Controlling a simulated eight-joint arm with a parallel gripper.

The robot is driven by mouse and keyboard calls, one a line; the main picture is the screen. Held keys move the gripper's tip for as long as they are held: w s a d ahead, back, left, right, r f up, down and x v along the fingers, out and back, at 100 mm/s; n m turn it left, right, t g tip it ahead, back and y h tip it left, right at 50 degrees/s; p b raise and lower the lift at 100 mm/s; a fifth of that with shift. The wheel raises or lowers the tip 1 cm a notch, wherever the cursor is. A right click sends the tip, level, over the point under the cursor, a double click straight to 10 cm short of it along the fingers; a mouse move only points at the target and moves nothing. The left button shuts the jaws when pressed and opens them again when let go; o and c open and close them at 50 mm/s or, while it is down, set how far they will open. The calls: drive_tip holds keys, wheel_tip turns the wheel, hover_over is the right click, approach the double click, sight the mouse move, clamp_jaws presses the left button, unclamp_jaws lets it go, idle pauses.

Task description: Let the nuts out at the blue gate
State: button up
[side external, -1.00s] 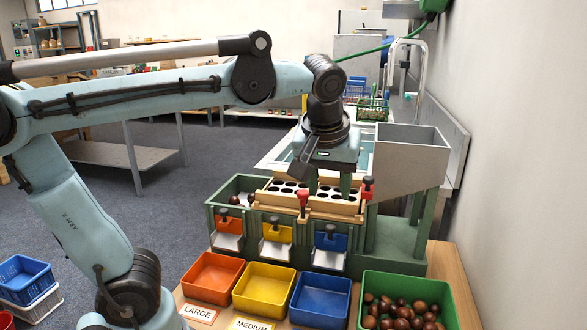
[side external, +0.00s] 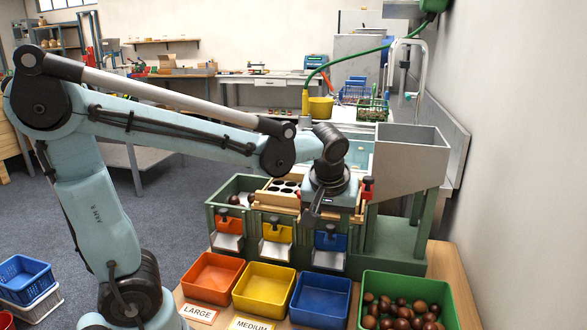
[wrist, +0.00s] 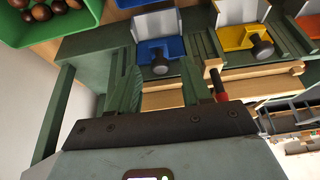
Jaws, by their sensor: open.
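The blue gate (side external: 324,242) is at the right end of the row of gates on the green sorter front, level with the other gates. Its dark knob also shows in the wrist view (wrist: 160,66), with the blue panel behind it. My gripper (side external: 328,216) is just above the blue gate, pointing down. In the wrist view its two green fingers (wrist: 158,60) are apart, one on each side of the knob. I cannot tell whether they touch it. The blue bin (side external: 320,298) stands below the gate's chute and looks empty.
The orange gate (side external: 229,224) and yellow gate (side external: 276,234) are to the left, above empty orange (side external: 211,275) and yellow bins (side external: 263,288). A green bin (side external: 445,310) of chestnuts stands at right.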

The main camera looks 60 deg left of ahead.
drive_tip(key=shift+w+a+f, duration=0.1)
drive_tip(key=shift+f, duration=0.3)
clamp_jaws()
